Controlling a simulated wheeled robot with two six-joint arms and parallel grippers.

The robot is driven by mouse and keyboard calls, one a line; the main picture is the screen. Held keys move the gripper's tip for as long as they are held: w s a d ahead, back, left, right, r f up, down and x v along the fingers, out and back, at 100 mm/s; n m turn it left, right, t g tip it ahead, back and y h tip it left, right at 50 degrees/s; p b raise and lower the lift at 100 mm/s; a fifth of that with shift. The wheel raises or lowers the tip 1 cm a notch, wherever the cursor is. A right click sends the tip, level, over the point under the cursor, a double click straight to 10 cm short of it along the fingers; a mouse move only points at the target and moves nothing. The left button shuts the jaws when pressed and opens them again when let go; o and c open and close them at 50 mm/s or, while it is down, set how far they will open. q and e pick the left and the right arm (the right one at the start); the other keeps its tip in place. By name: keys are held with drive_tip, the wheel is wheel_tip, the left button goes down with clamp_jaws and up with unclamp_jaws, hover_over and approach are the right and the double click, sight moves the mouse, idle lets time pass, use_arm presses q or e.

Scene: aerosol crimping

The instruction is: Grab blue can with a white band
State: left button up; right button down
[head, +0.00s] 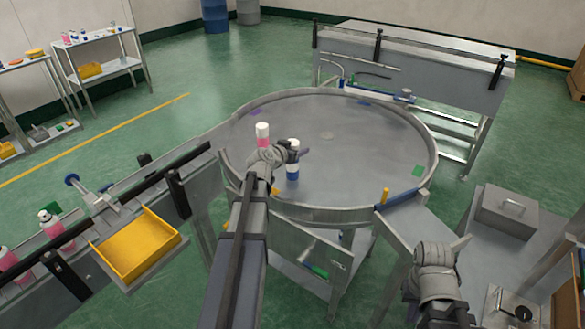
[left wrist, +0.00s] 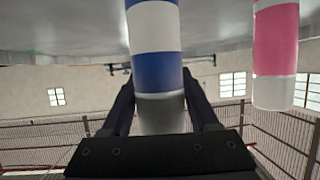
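The blue can with a white band (head: 292,174) stands upright on the round metal table (head: 345,160), near its front left. It also shows in the left wrist view (left wrist: 154,45), which looks upside down, with its pale top end between the fingers. My left gripper (head: 292,154) straddles the can's upper part, one finger on each side. Whether the fingers press on it is unclear. A pink can with white ends (head: 262,135) stands close behind and left; it also shows in the left wrist view (left wrist: 276,50). My right gripper (head: 440,246) is empty, fingers apart, at lower right.
The table has a raised rim, and its middle and right are clear. A conveyor at left carries several pink cans (head: 50,222), with a yellow tray (head: 138,250) beside it. A metal box with a handle (head: 508,210) stands at right.

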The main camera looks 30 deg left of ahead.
use_arm(q)
clamp_jaws()
idle(0.6)
